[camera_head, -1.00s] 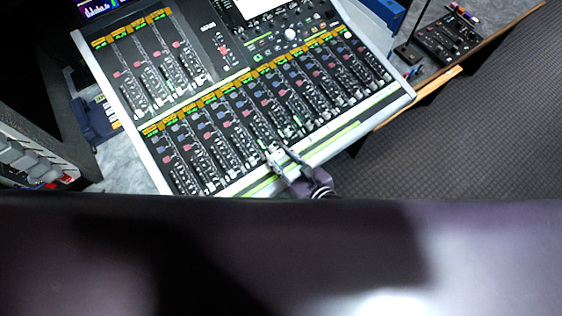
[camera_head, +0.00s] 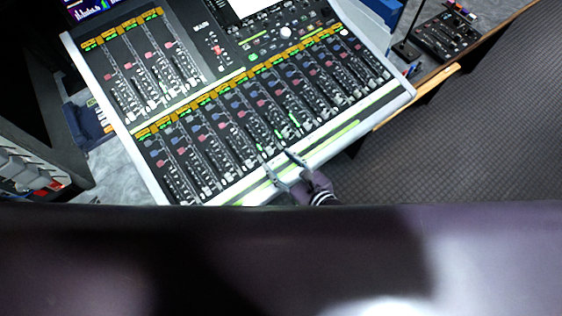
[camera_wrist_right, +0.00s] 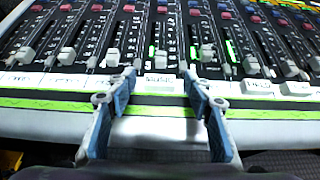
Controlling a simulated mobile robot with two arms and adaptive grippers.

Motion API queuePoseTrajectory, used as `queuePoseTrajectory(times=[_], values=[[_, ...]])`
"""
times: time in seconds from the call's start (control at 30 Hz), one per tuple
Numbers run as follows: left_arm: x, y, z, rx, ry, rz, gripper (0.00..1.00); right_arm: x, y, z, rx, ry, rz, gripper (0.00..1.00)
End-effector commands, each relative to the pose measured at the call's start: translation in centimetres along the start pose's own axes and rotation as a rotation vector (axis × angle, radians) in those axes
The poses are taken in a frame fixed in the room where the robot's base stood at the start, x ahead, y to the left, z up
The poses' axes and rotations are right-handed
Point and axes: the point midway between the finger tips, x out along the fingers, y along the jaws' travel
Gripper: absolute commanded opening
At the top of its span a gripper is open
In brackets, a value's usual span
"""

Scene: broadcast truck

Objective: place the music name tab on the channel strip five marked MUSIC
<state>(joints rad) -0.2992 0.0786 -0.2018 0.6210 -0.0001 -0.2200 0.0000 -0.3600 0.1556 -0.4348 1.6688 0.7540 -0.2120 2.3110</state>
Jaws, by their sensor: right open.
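A white name tab (camera_wrist_right: 158,88) with dark handwriting, too small to read surely, lies flat on the label strip of the mixing console (camera_head: 345,150). It shows between and just beyond the fingertips of my right gripper (camera_wrist_right: 159,82) in the right wrist view. That gripper is open, one finger on each side, with nothing held. In the head view my right gripper (camera_head: 279,163) is at the console's front edge, below the middle faders. The strip's own MUSIC mark cannot be made out. My left gripper is not in view.
Other white labels (camera_wrist_right: 63,79) lie along the same strip, left and right of the tab. Fader caps (camera_wrist_right: 112,57) stand just behind them. A small dark control box (camera_head: 447,38) sits on a desk at the upper right. The dark floor right of the console is clear.

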Motion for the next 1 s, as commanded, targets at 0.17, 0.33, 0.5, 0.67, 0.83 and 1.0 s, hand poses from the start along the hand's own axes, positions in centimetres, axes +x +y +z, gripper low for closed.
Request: queuePoseTrajectory(times=[0.17,0.33,0.5,0.67,0.83,1.0], values=[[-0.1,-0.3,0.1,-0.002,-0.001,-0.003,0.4,-0.7,0.0,0.2,0.001,0.0,0.0,0.47],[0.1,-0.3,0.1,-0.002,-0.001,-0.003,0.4,-3.6,0.1,0.1,0.002,0.001,0.001,0.47],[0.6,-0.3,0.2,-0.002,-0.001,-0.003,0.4,-7.4,0.1,-0.1,0.002,0.002,0.001,0.47],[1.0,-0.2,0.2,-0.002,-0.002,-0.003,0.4,-10.2,0.1,0.0,0.001,0.002,0.001,0.47],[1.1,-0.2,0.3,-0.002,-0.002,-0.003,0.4,-11.8,0.1,0.1,0.001,0.001,0.001,0.47],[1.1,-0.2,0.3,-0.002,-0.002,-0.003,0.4,-12.1,0.0,0.3,0.0,-0.001,0.0,0.47]])
